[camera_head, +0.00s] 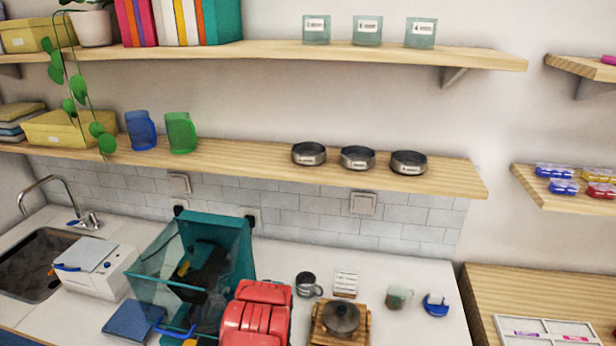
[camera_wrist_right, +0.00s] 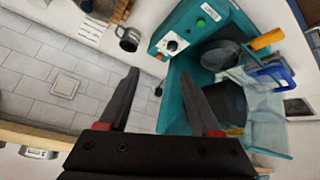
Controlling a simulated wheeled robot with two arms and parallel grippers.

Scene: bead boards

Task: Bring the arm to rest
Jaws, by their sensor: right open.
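My right gripper (camera_wrist_right: 158,70) is open, with its two dark fingers spread apart and nothing held between them. Behind the right finger in that view is the teal box (camera_wrist_right: 178,105), which holds dark cookware. The same teal box (camera_head: 240,245) stands on the counter in the head view. How far the gripper is from it I cannot tell. My left gripper is in neither view.
Two wooden shelves (camera_head: 235,157) run along the wall above the counter, the lower one bearing black tins (camera_head: 357,158) and blue and green containers. The counter's right side has free room.

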